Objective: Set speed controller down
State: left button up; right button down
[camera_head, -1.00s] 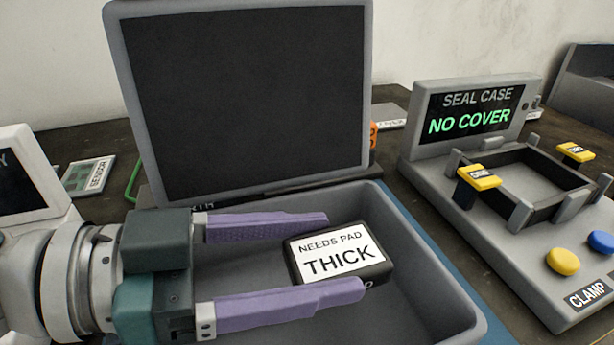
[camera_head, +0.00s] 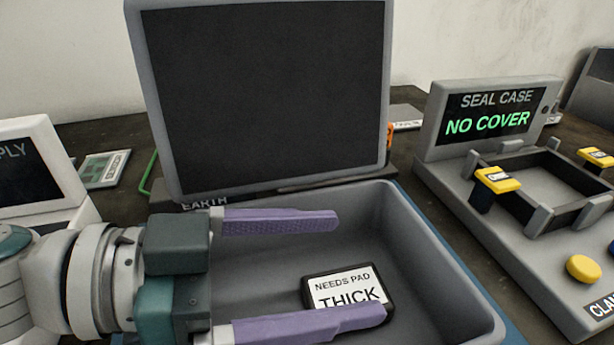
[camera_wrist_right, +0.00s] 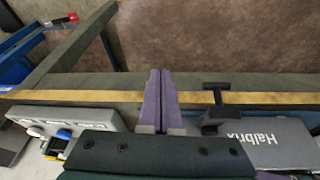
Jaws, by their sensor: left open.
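The speed controller, apparently the small black block with a white label reading "NEEDS PAD THICK" (camera_head: 345,284), lies in the grey tray (camera_head: 445,245). My left gripper (camera_head: 358,266) reaches in from the left over the tray with its purple fingers wide apart and empty. The lower finger covers the bottom edge of the block; whether it touches is unclear. The upper finger is well clear of the block. In the right wrist view my right gripper (camera_wrist_right: 160,90) has its two purple fingers together with nothing visible between them.
A large dark screen (camera_head: 265,95) marked "EARTH" stands behind the tray. To the right is a seal-case station (camera_head: 440,175) reading "NO COVER", with yellow clamps and a yellow button (camera_head: 583,268).

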pick_arm(q)
jog(key=shift+r, duration=0.35)
jog(key=v, duration=1.2)
jog(key=shift+r, duration=0.3)
jog(key=shift+c, duration=0.2)
